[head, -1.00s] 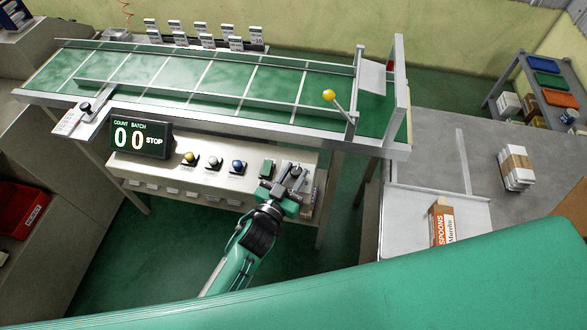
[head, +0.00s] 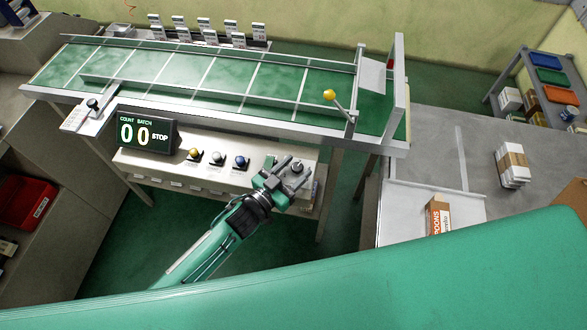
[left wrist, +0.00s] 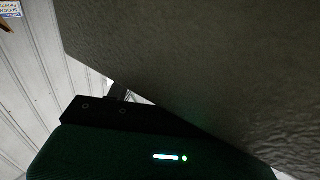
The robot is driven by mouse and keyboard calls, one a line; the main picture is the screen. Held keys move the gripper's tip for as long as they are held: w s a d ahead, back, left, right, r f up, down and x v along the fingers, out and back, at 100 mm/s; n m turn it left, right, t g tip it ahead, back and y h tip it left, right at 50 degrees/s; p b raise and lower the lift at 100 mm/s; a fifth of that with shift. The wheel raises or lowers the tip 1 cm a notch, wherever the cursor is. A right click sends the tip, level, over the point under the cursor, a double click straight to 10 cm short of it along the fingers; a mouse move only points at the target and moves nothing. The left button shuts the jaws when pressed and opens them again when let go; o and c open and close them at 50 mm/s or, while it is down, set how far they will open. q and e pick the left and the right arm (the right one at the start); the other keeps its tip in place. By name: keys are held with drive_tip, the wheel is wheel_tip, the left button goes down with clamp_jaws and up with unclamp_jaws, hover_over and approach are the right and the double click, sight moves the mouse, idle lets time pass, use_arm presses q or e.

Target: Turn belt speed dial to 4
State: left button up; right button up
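The belt speed dial (head: 297,168) is a round dark knob at the right end of the beige control panel (head: 150,164), under the conveyor. My left gripper (head: 289,172) is at this dial, with its fingers apart and pointing to the upper right. The dial shows at the fingertips; I cannot tell whether they touch it. The dial's marks and setting are too small to read. In the left wrist view a dark grey surface and my own gripper housing (left wrist: 150,150) fill most of the picture, and the dial is hidden. My right gripper is not in view.
A display (head: 146,134) reads 0, 0 and STOP. Yellow, white and blue buttons (head: 216,158) sit left of my gripper. The green conveyor (head: 200,75) runs above the panel. A yellow-knobbed lever (head: 330,96) stands at upper right. A spoons box (head: 437,216) is at right.

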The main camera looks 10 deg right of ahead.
use_arm(q)
drive_tip(key=shift+s+a+f, duration=0.1)
drive_tip(key=shift+a, duration=0.15)
drive_tip(key=b+v, duration=0.3)
drive_tip(key=v, duration=1)
drive_tip(key=shift+s+b, duration=0.15)
drive_tip(key=shift+b, duration=0.15)
